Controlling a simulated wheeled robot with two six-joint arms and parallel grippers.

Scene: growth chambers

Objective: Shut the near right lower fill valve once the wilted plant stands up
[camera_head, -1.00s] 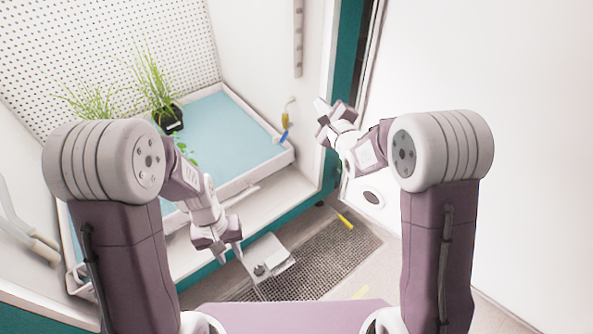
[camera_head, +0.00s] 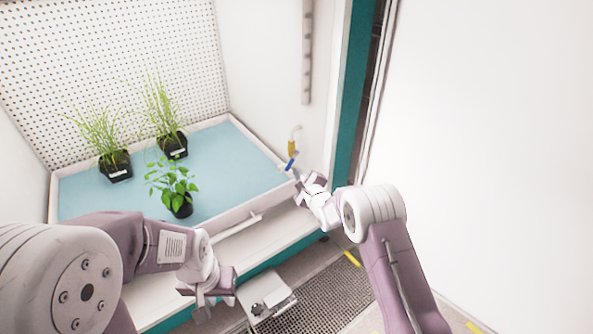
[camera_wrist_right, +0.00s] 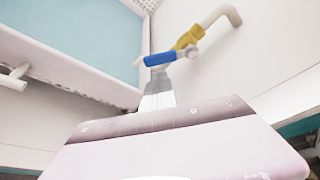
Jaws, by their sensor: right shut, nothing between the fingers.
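The valve has a yellow body (camera_head: 292,147) and a blue lever (camera_head: 290,163) on the chamber's right wall. In the head view the lever runs down roughly in line with the pipe. It also shows in the right wrist view (camera_wrist_right: 167,59). My right gripper (camera_head: 299,178) is shut and empty, its tips just below the lever; whether they touch it I cannot tell. The leafy plant (camera_head: 174,186) stands upright in a black pot on the tray, leaves spread. My left gripper (camera_head: 204,306) hangs low, in front of the chamber; its jaw opening is unclear.
The white-rimmed tray (camera_head: 235,217) has a blue floor and also holds two grassy plants (camera_head: 112,145) (camera_head: 165,110) at the back. A white pipe (camera_head: 235,228) runs along its front. A grey box (camera_head: 266,296) and floor grating (camera_head: 335,295) lie below. A door post stands right of the valve.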

